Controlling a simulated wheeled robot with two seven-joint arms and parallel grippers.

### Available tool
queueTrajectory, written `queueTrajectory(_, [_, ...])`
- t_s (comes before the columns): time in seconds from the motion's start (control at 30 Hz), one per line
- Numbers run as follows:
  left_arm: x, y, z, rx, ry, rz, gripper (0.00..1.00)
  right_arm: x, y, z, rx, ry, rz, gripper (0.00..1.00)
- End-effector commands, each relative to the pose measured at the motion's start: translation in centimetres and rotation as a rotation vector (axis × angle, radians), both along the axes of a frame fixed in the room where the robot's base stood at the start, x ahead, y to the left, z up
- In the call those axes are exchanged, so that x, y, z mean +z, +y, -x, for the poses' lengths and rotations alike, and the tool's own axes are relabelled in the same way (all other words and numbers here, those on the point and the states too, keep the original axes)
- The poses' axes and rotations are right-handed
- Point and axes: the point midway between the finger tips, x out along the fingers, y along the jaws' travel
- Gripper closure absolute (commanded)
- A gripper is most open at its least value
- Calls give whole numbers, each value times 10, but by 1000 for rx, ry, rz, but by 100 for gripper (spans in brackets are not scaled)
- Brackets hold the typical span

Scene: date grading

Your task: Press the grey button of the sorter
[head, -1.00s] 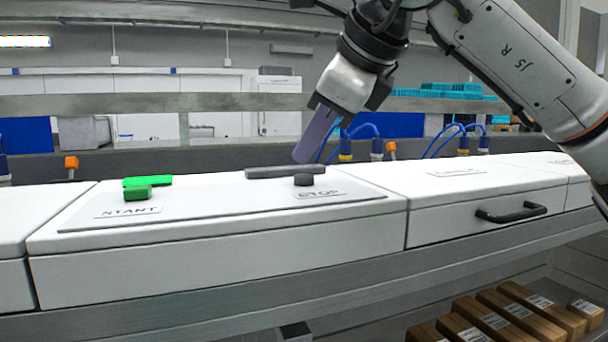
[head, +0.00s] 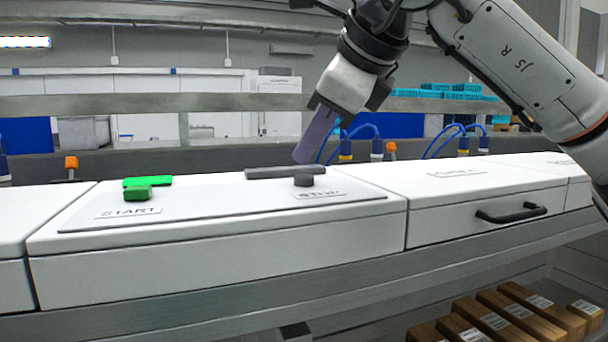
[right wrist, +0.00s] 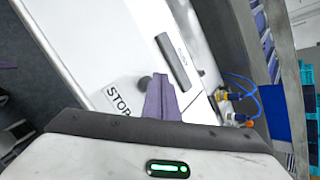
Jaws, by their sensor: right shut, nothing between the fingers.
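The grey button (head: 304,180) is a dark round knob on the sorter's panel, beside the label STOP. It also shows in the right wrist view (right wrist: 145,83), partly behind my fingers. My right gripper (head: 304,158) is shut and empty, its purple fingers pointing down at the button. In the head view the fingertips look just above or behind the button; I cannot tell whether they touch it. A dark grey bar (head: 286,171) lies behind the button and also shows in the right wrist view (right wrist: 172,62). My left gripper is not in view.
A green button (head: 138,193) with a green bar behind it sits at the panel's left, by the label START. A drawer with a black handle (head: 512,213) is to the right. Blue hoses (head: 362,132) rise behind the sorter. Cardboard boxes (head: 480,322) lie on a lower shelf.

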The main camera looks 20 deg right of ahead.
Motion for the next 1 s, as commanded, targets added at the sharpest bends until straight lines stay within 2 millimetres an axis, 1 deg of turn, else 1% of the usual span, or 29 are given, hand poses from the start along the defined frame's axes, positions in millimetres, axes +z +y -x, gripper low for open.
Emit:
queueTrajectory(0.4, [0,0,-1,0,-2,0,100,0,0,0,0,0,0,100])
queueTrajectory(0.7, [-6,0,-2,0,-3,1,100,-9,0,0,0,0,0,100])
queueTrajectory(1.0, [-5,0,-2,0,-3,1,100,-9,0,0,0,0,0,100])
